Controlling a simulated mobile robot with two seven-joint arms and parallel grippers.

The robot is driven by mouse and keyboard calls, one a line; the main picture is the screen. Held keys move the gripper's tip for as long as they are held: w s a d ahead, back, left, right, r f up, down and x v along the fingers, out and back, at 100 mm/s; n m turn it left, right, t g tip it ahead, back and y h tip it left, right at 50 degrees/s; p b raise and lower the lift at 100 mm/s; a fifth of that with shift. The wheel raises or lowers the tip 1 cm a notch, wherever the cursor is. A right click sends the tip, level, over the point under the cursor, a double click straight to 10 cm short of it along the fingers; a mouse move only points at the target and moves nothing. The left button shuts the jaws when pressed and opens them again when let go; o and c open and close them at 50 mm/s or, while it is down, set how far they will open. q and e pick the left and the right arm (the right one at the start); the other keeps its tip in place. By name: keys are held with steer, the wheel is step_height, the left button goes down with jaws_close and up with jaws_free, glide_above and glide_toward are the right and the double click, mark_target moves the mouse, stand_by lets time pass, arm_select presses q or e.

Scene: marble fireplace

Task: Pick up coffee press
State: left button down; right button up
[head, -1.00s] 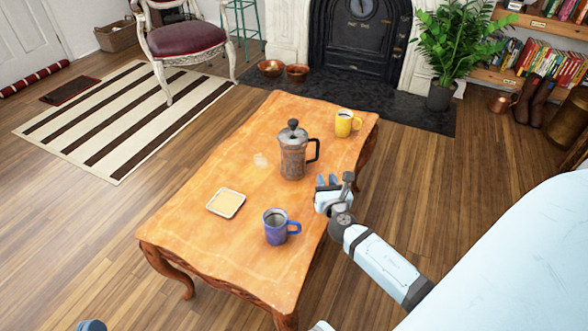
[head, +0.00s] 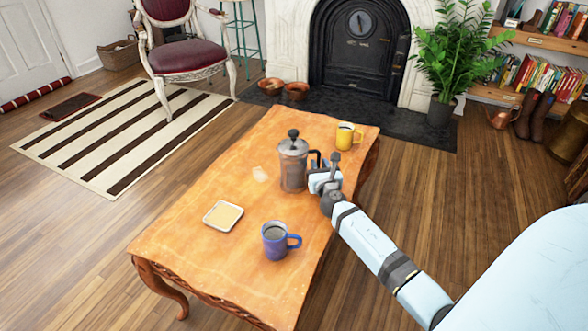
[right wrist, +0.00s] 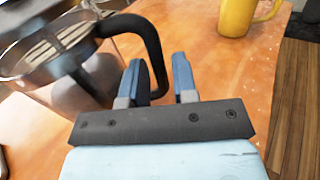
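The coffee press (head: 292,165), a glass and metal pot with a black knob on its lid, stands upright on the wooden table (head: 190,225). Its black handle faces right, toward my right gripper (head: 318,178). In the right wrist view the press (right wrist: 75,65) fills the upper left. The lower end of its black handle (right wrist: 150,45) comes down by the left finger. My right gripper (right wrist: 165,80) is open, its two blue fingers apart with orange tabletop showing between them. Whether a finger touches the handle I cannot tell. My left gripper is out of view.
A yellow mug (head: 345,137) stands behind the gripper near the table's far end, and also shows in the wrist view (right wrist: 240,15). A blue mug (head: 276,241) and a square dish (head: 223,215) are nearer. The table's left side is mostly clear.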

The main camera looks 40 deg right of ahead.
steer(key=shift+x, duration=0.95)
jaws_close()
steer(key=shift+r, duration=0.2)
